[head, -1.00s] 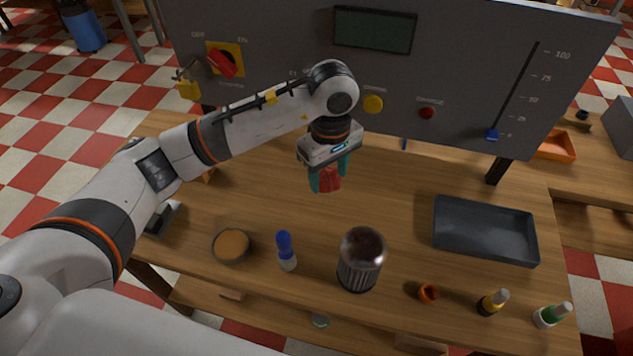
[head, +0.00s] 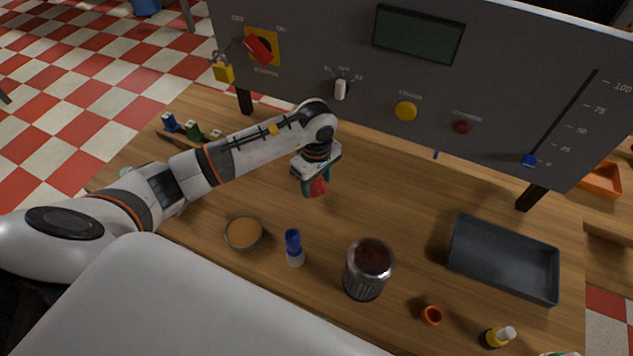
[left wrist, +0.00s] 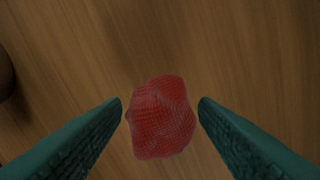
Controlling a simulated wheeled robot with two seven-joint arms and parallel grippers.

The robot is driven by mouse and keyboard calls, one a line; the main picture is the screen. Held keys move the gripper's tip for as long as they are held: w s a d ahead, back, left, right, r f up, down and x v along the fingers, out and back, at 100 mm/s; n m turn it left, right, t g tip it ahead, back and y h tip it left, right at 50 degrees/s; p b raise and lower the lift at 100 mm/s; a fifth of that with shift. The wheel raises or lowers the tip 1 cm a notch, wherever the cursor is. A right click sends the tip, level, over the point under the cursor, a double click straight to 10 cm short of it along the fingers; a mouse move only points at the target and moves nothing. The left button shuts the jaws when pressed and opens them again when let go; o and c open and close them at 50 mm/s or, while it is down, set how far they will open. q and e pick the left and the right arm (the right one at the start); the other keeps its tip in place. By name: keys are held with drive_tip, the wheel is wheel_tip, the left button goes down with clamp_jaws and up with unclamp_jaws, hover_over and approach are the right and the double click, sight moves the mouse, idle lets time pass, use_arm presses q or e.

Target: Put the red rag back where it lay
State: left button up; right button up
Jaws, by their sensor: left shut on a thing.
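My left gripper (head: 315,187) has teal fingers and is shut on the red rag (head: 318,186), a small crumpled red cloth. It holds the rag over the wooden table, left of the middle in the head view. In the left wrist view the rag (left wrist: 162,117) sits between the fingertips, with bare wood behind it. The gap between rag and table is hard to judge. My right gripper is not in view.
A control panel (head: 420,90) stands along the back. A dark tray (head: 502,258) is at right. Wood between gripper and tray is clear.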

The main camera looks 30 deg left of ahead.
use_arm(q)
drive_tip(key=shift+f, duration=0.9)
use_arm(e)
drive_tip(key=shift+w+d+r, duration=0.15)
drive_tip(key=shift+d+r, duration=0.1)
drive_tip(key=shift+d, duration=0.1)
use_arm(q)
drive_tip(key=shift+f, duration=0.1)
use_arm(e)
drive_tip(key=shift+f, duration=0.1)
use_arm(q)
drive_tip(key=o, duration=0.5)
drive_tip(key=shift+f, duration=0.1)
drive_tip(key=o, duration=0.5)
drive_tip(key=shift+c, duration=0.2)
